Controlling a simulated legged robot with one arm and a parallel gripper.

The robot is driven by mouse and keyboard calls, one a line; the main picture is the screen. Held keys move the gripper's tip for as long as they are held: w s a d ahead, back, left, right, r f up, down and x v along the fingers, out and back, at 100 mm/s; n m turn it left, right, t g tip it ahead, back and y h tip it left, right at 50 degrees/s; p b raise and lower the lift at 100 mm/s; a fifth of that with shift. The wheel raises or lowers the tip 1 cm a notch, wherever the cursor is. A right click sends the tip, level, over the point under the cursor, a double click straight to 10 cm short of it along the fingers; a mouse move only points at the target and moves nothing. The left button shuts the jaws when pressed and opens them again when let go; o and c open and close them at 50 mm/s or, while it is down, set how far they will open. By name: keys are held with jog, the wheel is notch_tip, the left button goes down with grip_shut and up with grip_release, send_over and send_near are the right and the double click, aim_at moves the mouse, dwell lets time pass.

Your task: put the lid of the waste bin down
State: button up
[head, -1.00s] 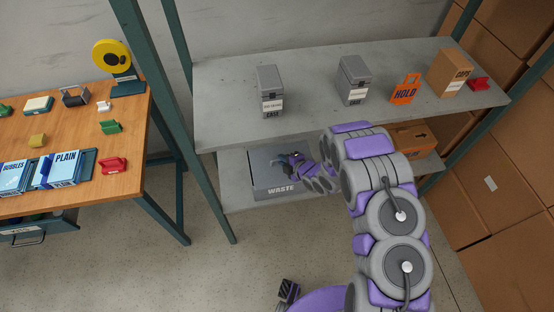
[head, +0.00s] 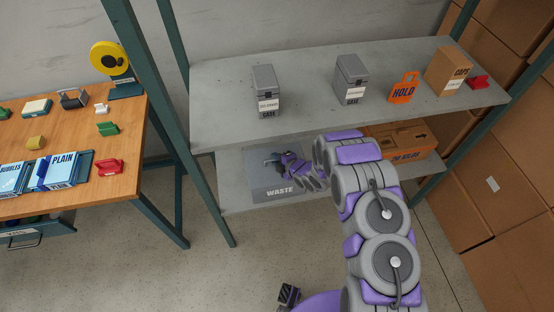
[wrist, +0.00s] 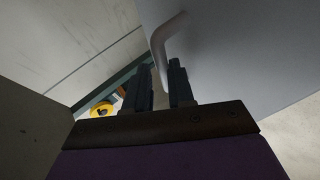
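The waste bin (head: 282,194) is a grey box marked WASTE on the lower shelf. A flat grey panel, its lid (head: 257,166), shows above the lettering; its exact angle is hard to tell. My gripper (head: 272,159) is in front of this panel, reaching in from the right. In the wrist view, my gripper's dark fingers (wrist: 161,80) stand apart. A pale bent handle (wrist: 160,42) on the grey lid (wrist: 235,50) runs down into the gap between them. A slight gap shows beside the handle, and I see no firm grip on it.
The upper shelf (head: 220,100) lies above the bin, with two grey cases, an orange HOLD tag (head: 404,88) and a CAPS carton (head: 448,70). An orange-brown box (head: 405,140) is right of my arm. A wooden workbench (head: 60,215) stands left. The floor in front is clear.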

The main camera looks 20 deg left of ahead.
jog(key=shift+o, duration=1.2)
jog(key=shift+a+f, duration=0.1)
jog(key=shift+a, duration=0.45)
jog(key=shift+d+r, duration=0.3)
jog(key=shift+d, duration=0.15)
jog(key=p+v, duration=0.2)
jog(key=v, duration=0.9)
jog(key=shift+s+d, duration=0.15)
jog(key=shift+s, duration=0.05)
jog(key=shift+r, duration=0.1)
